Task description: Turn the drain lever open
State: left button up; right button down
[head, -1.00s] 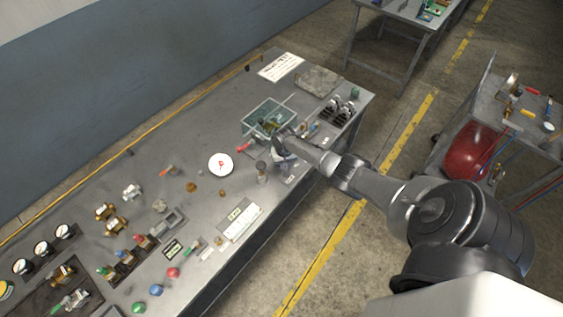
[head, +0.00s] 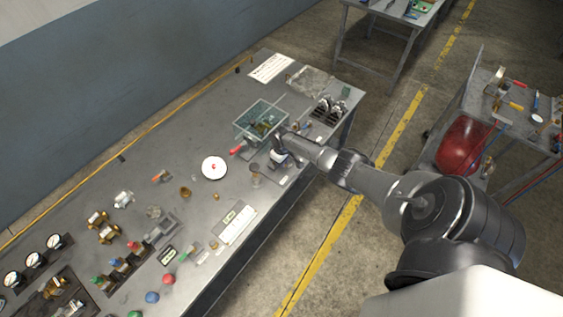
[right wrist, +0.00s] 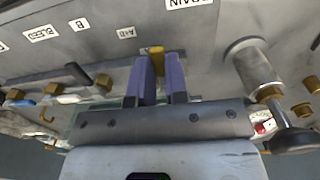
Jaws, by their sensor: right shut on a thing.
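In the right wrist view, a white label reading DRAIN (right wrist: 188,3) is at the top edge, partly cut off. Just below it, a small yellow piece (right wrist: 153,50) shows at the fingertips of my right gripper (right wrist: 162,62). I take it to be the drain lever; most of it is hidden by the purple fingers. The fingers are shut on it, one on each side. In the head view, my right gripper (head: 278,157) is low over the bench near its front edge, beside a teal bin, and the lever cannot be made out there. My left gripper is not in view.
The teal bin (head: 262,118) and a white round dial (head: 214,168) stand close by on the bench. In the right wrist view, a metal cylinder (right wrist: 255,68) is right of the fingers and a dark lever (right wrist: 78,73) is left. Open bench (head: 180,130) lies behind the dial.

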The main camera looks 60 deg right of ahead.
dwell(0.5)
jog(key=c, duration=1.1)
grip_release()
jog(key=shift+d+r, duration=0.1)
jog(key=shift+r, duration=0.4)
notch_tip(320, 180, up, 13)
jog(key=shift+f+p, duration=0.1)
jog(key=shift+p, duration=0.9)
